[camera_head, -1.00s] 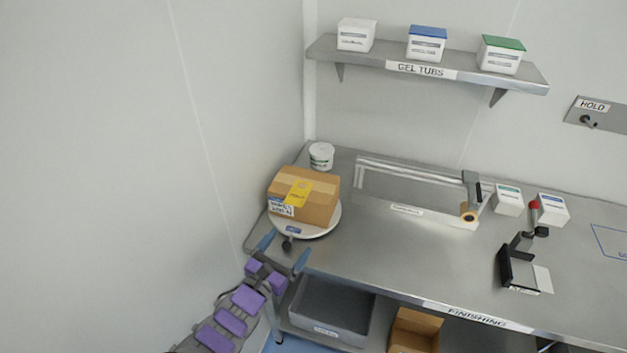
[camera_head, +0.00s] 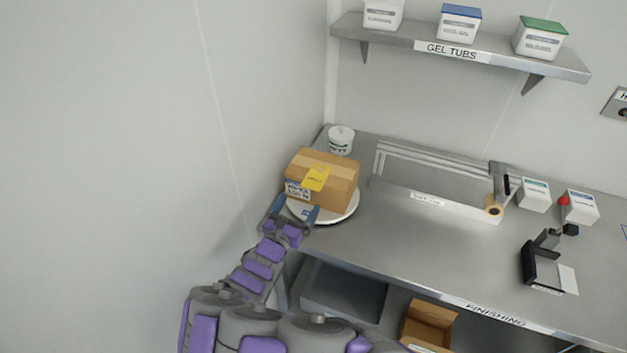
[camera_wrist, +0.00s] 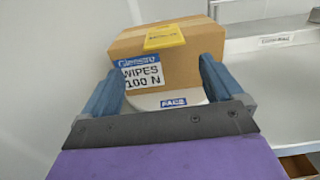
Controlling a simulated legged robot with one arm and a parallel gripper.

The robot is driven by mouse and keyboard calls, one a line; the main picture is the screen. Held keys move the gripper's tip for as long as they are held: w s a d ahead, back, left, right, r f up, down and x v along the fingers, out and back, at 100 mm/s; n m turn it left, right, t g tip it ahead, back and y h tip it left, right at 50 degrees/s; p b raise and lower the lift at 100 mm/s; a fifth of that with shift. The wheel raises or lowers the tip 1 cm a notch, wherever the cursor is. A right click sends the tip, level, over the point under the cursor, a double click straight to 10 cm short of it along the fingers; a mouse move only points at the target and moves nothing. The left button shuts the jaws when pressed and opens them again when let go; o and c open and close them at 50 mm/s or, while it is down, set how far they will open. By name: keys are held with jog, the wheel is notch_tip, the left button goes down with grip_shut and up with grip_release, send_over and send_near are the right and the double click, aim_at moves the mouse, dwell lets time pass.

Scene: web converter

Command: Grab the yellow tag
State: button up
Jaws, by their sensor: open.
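The yellow tag (camera_head: 317,177) hangs over the top front edge of a brown cardboard box (camera_head: 341,187). In the wrist view the tag (camera_wrist: 164,37) lies ahead of and above the gap between my fingers. The box (camera_wrist: 190,65) bears a white and blue label reading "WIPES 100 N" and sits on a round white turntable (camera_head: 345,215). My gripper (camera_head: 290,213) is open and empty, at the table's left front corner, just in front of the box. In the wrist view its blue fingers (camera_wrist: 157,80) stand to either side of the box's lower front. The tag's underside is hidden.
A wall (camera_head: 120,130) rises close on the left. A white tub (camera_head: 340,140) stands behind the box. A sealer-like frame (camera_head: 440,204) is to the right on the steel table (camera_head: 400,245). A grey bin (camera_head: 345,292) is below. The table's front middle is clear.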

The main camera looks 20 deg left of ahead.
aim_at(315, 182)
jog(key=shift+w+d+r, duration=0.2)
jog(key=shift+w+d, duration=0.35)
jog(key=shift+w, duration=0.35)
jog(key=w, duration=0.1)
jog(key=w+b, duration=0.1)
jog(key=w, duration=0.1)
jog(key=shift+w+d+r, duration=0.15)
jog(key=shift+w, duration=0.1)
jog(key=shift+w+a, duration=0.25)
jog(key=shift+w, duration=0.3)
jog(key=shift+r, duration=0.1)
jog(key=shift+c, duration=0.2)
jog(key=shift+d, duration=0.2)
jog(key=c, duration=0.5)
jog(key=shift+a, duration=0.1)
jog(key=c, duration=0.6)
